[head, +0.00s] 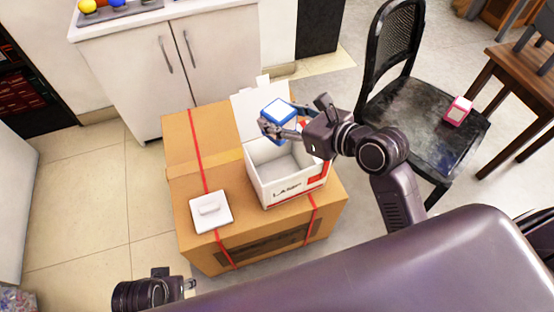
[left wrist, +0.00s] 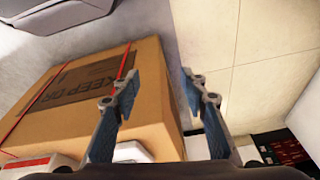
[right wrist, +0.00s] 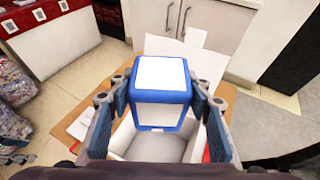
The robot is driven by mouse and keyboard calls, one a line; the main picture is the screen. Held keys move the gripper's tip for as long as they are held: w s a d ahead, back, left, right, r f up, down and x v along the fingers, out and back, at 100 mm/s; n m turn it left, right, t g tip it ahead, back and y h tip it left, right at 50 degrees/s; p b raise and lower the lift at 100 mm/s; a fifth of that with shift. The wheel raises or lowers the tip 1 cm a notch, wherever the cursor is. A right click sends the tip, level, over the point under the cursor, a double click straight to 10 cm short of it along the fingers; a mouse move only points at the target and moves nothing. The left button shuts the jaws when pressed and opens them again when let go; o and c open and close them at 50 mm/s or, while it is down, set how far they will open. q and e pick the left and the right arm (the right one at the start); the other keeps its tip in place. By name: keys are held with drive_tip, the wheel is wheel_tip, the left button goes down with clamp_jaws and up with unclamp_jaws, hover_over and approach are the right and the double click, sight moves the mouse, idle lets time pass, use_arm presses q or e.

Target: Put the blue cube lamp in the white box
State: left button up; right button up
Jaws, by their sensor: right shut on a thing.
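The blue cube lamp (head: 279,112) has white faces and blue edges. My right gripper (head: 284,130) is shut on it and holds it above the back part of the white box (head: 288,193). In the right wrist view the lamp (right wrist: 160,85) sits between the two fingers, with the open box (right wrist: 150,147) below it. The box stands open on the cardboard carton, its lid flap raised at the back, and its inside looks empty where it shows. My left gripper (head: 190,284) is low at the front left, away from the box. In the left wrist view its fingers (left wrist: 162,95) are apart with nothing between.
The large cardboard carton (head: 186,160) with red straps bears the box and a white switch-like object (head: 211,211). A black chair (head: 425,115) with a red and white cube (head: 458,110) stands at the right. A white cabinet (head: 180,55) is behind. Floor at the left is clear.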

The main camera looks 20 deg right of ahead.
wheel_tip(320, 180, down, 5)
drive_tip(key=shift+b, duration=1.05)
use_arm(q)
drive_tip(key=w+b+v, duration=0.1)
drive_tip(key=b+v, duration=0.1)
drive_tip(key=v, duration=0.6)
drive_tip(key=w+d+r+t+h+b, duration=0.1)
drive_tip(key=w+d+r+t, duration=0.1)
drive_tip(key=w+r+t, duration=0.2)
drive_tip(key=w+d+r+t+h+b, duration=0.1)
drive_tip(key=w+r+t, duration=0.4)
drive_tip(key=w, duration=0.6)
drive_tip(key=shift+w+d+b, duration=0.2)
drive_tip(key=shift+d+b, duration=0.5)
drive_tip(key=shift+d, duration=0.2)
use_arm(e)
wheel_tip(320, 180, down, 11)
use_arm(q)
drive_tip(key=shift+s+f, duration=0.15)
drive_tip(key=shift+s, duration=0.05)
use_arm(e)
drive_tip(key=shift+f, duration=0.2)
